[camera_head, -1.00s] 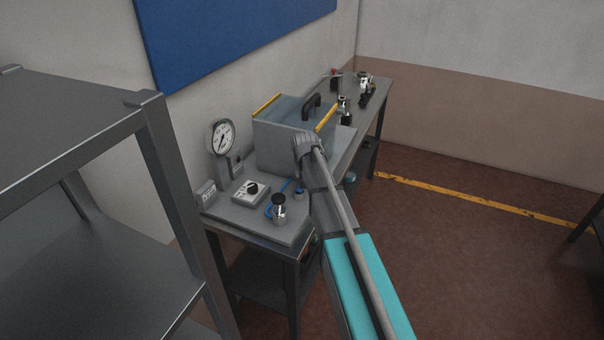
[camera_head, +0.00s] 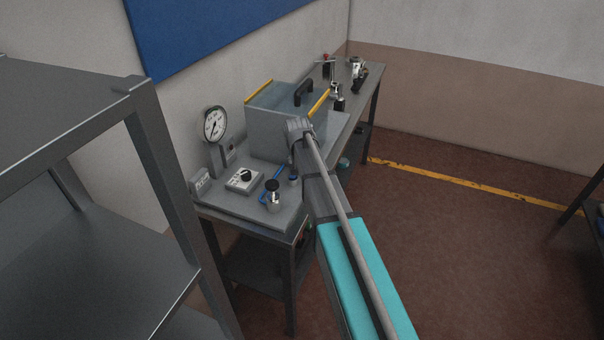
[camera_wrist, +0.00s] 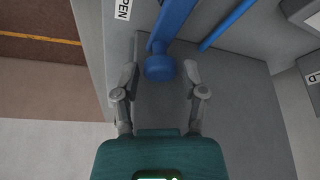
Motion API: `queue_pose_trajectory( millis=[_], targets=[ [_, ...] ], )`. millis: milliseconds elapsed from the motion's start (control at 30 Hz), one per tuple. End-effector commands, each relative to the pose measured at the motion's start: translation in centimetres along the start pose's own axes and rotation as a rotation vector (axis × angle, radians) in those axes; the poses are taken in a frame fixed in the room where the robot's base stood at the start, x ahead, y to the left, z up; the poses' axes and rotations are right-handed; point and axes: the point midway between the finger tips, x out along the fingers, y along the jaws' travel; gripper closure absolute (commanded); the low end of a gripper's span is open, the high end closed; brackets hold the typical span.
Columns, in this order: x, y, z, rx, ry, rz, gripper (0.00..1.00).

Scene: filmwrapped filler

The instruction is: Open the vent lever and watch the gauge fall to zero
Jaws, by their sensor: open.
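A blue lever (camera_wrist: 175,20) with a round blue end shows in the wrist view, beside a white label reading OPEN (camera_wrist: 122,8). My gripper (camera_wrist: 160,72) is open, one finger on each side of the lever's round end. I see no grip on it, and cannot tell how far the end lies beyond the fingertips. A round white gauge (camera_head: 214,124) stands on a post at the bench's back left in the head view. Its dark needle seems to point down and left; the number is too small to read. My arm hides my gripper in the head view.
The grey bench (camera_head: 328,137) carries a large box (camera_head: 270,132) with yellow edges, a small control box (camera_head: 244,180) with a black knob, and a black-topped valve (camera_head: 273,193). A dark metal shelf (camera_head: 150,135) stands at left. Open floor (camera_head: 450,250) lies at right.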

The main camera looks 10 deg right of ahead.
Motion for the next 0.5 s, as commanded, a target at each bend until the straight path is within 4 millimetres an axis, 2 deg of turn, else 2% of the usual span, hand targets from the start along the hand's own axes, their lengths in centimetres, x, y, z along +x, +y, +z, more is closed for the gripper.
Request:
queue_pose_trajectory(
  millis=[500],
  targets=[
    [0.12, -0.7, -0.29, -0.158, 0.0, -0.066, 0.45]
  ],
)
